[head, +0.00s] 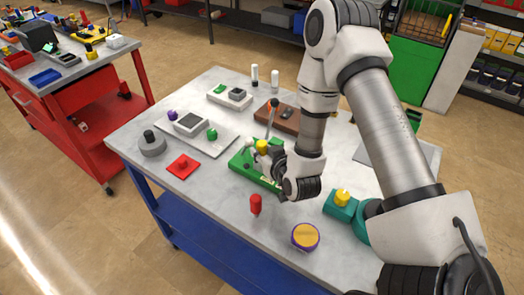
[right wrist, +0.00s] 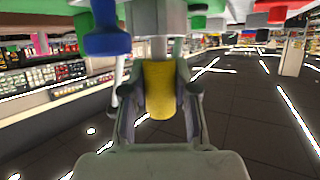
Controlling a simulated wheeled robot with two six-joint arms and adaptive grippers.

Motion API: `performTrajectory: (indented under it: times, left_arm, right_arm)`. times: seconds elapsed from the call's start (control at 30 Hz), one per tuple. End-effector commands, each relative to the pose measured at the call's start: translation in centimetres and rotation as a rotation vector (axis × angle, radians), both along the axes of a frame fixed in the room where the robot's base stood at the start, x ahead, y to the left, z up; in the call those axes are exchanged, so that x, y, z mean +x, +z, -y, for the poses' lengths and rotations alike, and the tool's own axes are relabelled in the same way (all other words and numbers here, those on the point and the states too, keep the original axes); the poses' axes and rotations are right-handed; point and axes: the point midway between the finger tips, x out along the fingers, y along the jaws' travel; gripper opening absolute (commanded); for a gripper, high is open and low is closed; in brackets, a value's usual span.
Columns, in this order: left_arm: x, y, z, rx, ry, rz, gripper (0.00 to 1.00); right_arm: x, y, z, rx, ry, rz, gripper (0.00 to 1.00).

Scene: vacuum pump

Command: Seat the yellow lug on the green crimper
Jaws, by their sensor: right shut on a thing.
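The yellow lug (head: 262,146) is between the fingers of my right gripper (head: 268,154), directly over the green crimper (head: 248,170). In the right wrist view the lug (right wrist: 159,88) is clasped between both fingertips. From the head view I cannot tell whether the lug touches the crimper. The crimper is a green block lying on the grey table, partly hidden by my gripper. A grey lever with an orange-red tip (head: 273,104) stands up just behind it. My left gripper is not in view.
On the table (head: 225,230), a red cylinder (head: 255,204) stands in front of the crimper. A purple-yellow disc (head: 305,237) and a teal pump part (head: 341,206) lie to the right.

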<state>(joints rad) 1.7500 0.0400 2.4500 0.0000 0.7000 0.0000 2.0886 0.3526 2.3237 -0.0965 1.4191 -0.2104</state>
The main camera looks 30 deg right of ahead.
Motion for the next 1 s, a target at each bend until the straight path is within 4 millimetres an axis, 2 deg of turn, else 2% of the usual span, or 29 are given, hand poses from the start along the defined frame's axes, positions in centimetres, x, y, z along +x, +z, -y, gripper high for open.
performTrajectory:
  times: [1.0]
  left_arm:
    - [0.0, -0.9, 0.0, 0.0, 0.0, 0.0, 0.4]
  right_arm:
    - [0.0, -1.0, 0.0, 0.0, 0.0, 0.001, 0.0]
